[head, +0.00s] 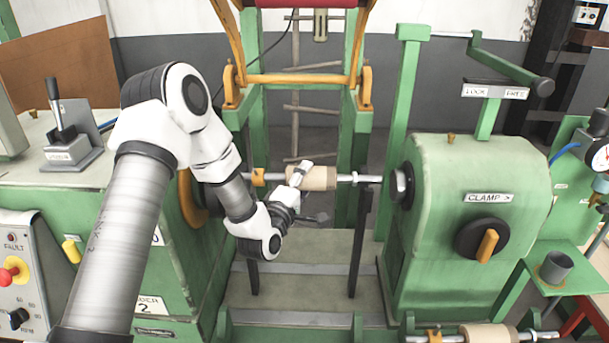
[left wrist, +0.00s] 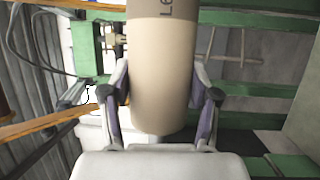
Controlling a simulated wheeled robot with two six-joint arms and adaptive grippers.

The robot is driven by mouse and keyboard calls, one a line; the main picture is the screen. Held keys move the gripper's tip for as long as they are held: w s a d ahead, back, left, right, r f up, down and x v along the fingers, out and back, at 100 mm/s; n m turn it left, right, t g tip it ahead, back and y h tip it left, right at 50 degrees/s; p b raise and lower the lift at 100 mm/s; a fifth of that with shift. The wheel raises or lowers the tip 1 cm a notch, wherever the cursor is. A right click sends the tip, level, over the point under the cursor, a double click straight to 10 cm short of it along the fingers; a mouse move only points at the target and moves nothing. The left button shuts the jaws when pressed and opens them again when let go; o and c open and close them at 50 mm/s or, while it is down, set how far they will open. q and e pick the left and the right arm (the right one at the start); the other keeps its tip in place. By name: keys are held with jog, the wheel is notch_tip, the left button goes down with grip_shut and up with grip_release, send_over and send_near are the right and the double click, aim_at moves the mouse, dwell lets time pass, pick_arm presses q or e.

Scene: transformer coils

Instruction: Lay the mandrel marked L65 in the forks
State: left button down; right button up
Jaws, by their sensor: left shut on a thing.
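My left gripper (head: 301,172) is shut on a tan mandrel (head: 320,178) with metal shaft ends. In the left wrist view the mandrel (left wrist: 162,80) sits between both fingers of the gripper (left wrist: 162,92), with a partly cut-off marking that reads about "L6". The mandrel lies roughly level across the two dark upright forks (head: 357,245). Its right shaft end is at the top of the right fork; I cannot tell whether it touches. The left fork's top is hidden behind my arm. My right gripper is not in view.
A second mandrel (head: 485,334) lies at the bottom right. The green clamp housing (head: 465,180) with its chuck (head: 401,186) stands just right of the shaft end. A green frame with an orange bar (head: 300,78) rises behind. A gauge and cup stand at far right.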

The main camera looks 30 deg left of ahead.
pick_arm(q)
jog(key=shift+f, duration=0.6)
jog(key=shift+f+b, duration=0.2)
jog(key=shift+b, duration=0.3)
jog(key=shift+c, duration=1)
grip_release()
jog(key=shift+s, duration=0.15)
jog(key=shift+s+d+f, duration=0.1)
jog(key=shift+s+f, duration=0.05)
jog(key=shift+s, duration=0.2)
jog(key=s+d, duration=0.1)
jog(key=s, duration=1)
jog(key=shift+d+f, duration=0.35)
jog(key=shift+f, duration=0.05)
